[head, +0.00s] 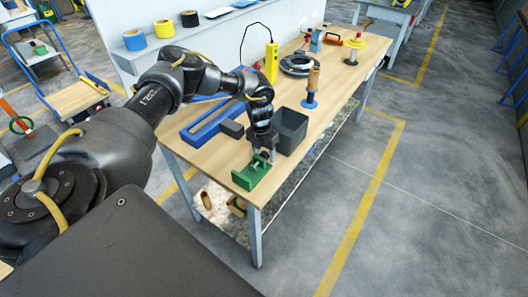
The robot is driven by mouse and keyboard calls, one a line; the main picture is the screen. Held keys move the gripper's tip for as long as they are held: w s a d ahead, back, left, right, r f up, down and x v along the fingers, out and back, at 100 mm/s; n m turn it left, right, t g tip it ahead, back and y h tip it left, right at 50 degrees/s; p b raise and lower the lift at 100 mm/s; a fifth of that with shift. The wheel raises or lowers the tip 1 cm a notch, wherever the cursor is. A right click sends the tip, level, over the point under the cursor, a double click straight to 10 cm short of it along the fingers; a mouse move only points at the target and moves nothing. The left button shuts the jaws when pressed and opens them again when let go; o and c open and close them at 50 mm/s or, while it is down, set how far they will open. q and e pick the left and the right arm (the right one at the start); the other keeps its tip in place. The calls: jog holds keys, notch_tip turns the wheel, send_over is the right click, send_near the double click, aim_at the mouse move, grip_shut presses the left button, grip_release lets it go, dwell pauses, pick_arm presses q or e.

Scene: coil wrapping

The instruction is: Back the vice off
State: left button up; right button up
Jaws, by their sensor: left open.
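The green vice (251,173) sits at the near end of the wooden workbench, close to its front corner. A small metal screw or handle part shows on top of it. My left arm comes in from the left, and its gripper (264,155) points down right at the vice's far side. The gripper is open; its fingertips are small and partly hidden, so I cannot tell whether they touch the vice. My right gripper is not in view.
A dark grey bin (291,131) stands just right of my left gripper. A blue frame (212,122) lies to the left. Farther back are a blue-based post (310,101), a black coil (297,66) and a yellow device (271,64). The bench's right edge is near.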

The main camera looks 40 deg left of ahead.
pick_arm(q)
jog(key=c, duration=1)
jog(key=shift+d+r+y+p, duration=0.1)
jog(key=shift+d+y+p, duration=0.05)
jog(key=shift+y+p, duration=0.3)
jog(key=shift+d+y, duration=0.1)
jog(key=shift+y, duration=0.85)
jog(key=o, duration=1)
